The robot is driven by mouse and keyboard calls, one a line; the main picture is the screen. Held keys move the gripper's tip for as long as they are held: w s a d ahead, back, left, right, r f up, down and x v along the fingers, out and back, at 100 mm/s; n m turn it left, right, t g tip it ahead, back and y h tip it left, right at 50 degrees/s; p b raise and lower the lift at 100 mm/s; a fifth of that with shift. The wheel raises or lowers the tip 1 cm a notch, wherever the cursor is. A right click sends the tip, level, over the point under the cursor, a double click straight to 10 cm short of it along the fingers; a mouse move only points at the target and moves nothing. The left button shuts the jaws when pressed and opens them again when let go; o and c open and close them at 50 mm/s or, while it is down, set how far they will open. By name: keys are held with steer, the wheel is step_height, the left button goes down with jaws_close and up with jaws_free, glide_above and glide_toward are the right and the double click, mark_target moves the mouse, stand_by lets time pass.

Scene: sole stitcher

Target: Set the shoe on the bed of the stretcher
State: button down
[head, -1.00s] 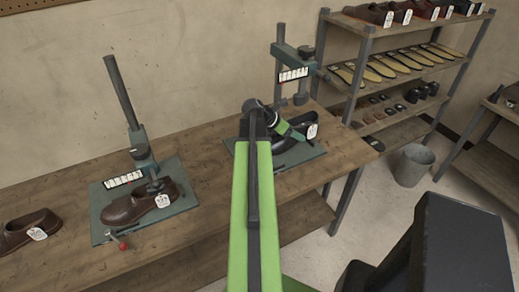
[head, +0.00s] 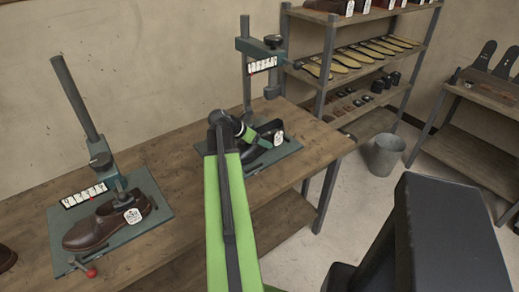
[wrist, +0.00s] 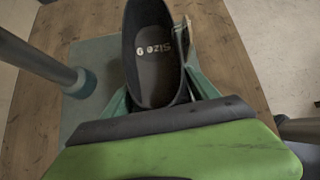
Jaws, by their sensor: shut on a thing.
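A black shoe (head: 256,154) with a white tag is in my gripper (head: 262,136), over the teal bed (head: 287,151) of the right-hand machine on the bench. In the wrist view the shoe (wrist: 153,75) opens upward, with "Size 9" on its insole, and my gripper's fingers (wrist: 158,100) close on both its sides. The teal bed also shows in the wrist view (wrist: 96,48), beneath and left of the shoe. I cannot tell whether the sole touches the bed. My arm hides part of the bed in the head view.
A second machine (head: 95,150) at left has a brown shoe (head: 105,222) on its bed and a red-knobbed lever. The right machine's post and crossarm (head: 262,50) rise behind the black shoe. A shelf rack (head: 325,58) and bin (head: 386,156) stand to the right.

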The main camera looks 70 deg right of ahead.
steer(key=shift+f+b, duration=0.85)
steer(key=shift+f, duration=0.65)
steer(key=shift+c, duration=1.1)
jaws_free()
steer(key=shift+r, duration=0.1)
steer(key=shift+r+p, duration=0.2)
steer(key=shift+p, duration=0.1)
steer(key=p+v, duration=0.7)
steer(key=v, duration=0.3)
steer(key=shift+w+a+r+p, duration=0.1)
steer(key=shift+a+r+p, duration=0.05)
steer(key=shift+r+p, duration=0.25)
steer(key=shift+w+a+r, duration=0.25)
steer(key=shift+a+r, duration=0.1)
steer(key=shift+a, duration=0.05)
steer(key=shift+f, duration=0.1)
steer(key=shift+w, duration=0.1)
